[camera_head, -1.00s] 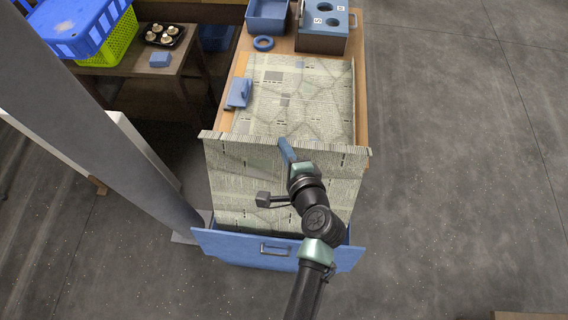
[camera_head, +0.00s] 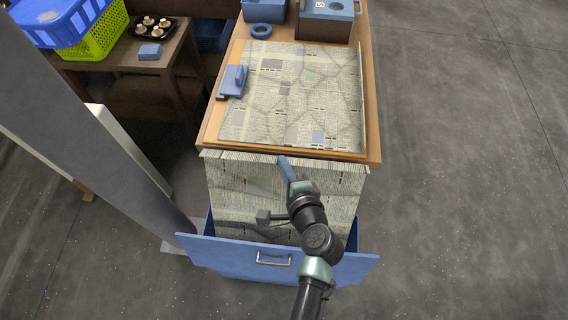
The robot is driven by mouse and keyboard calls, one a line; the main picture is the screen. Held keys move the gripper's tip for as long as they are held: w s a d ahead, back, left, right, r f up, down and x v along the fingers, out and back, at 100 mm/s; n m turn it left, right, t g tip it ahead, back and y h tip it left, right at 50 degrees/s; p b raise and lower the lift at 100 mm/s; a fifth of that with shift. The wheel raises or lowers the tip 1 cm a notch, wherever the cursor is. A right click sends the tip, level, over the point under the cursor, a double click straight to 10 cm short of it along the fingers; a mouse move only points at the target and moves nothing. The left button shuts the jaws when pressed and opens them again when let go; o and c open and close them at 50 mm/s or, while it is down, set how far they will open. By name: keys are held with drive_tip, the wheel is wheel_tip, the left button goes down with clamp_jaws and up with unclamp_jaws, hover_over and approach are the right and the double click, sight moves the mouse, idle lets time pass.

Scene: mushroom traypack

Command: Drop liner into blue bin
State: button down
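A printed, newspaper-like liner (camera_head: 235,190) stands nearly upright at the table's front end. Its top edge is level and close to the table edge, and its lower part is inside the blue bin (camera_head: 215,252), hidden by the front panel. My gripper (camera_head: 284,161) is at the middle of the liner's top edge, with a blue finger showing against the sheet. Whether the fingers are closed on the sheet does not show clearly. A similar printed sheet (camera_head: 300,95) lies flat on the wooden table (camera_head: 374,120).
A blue block with a handle (camera_head: 233,80) rests on the flat sheet's left edge. A grey post (camera_head: 95,125) rises at left. The right floor is clear.

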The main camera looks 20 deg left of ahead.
sight(284, 191)
wheel_tip(284, 191, down, 14)
drive_tip(key=b, duration=1.2)
drive_tip(key=shift+c, duration=2)
unclamp_jaws()
drive_tip(key=shift+r+p, duration=0.1)
drive_tip(key=shift+p, duration=0.25)
drive_tip(key=shift+s+d+f+g+h+p, duration=0.15)
drive_tip(key=shift+g+h+p, duration=0.55)
drive_tip(key=shift+p, duration=1.8)
drive_tip(key=shift+f+g+h+p, duration=0.1)
drive_tip(key=shift+g+h+p, duration=0.6)
drive_tip(key=shift+p, duration=1.8)
drive_tip(key=shift+s+f+g+h+p, duration=0.15)
drive_tip(key=shift+g+h+p, duration=0.65)
drive_tip(key=shift+p, duration=1.25)
drive_tip(key=shift+d+f+g+p, duration=0.15)
drive_tip(key=shift+f+g+p, duration=0.15)
drive_tip(key=shift+g, duration=0.2)
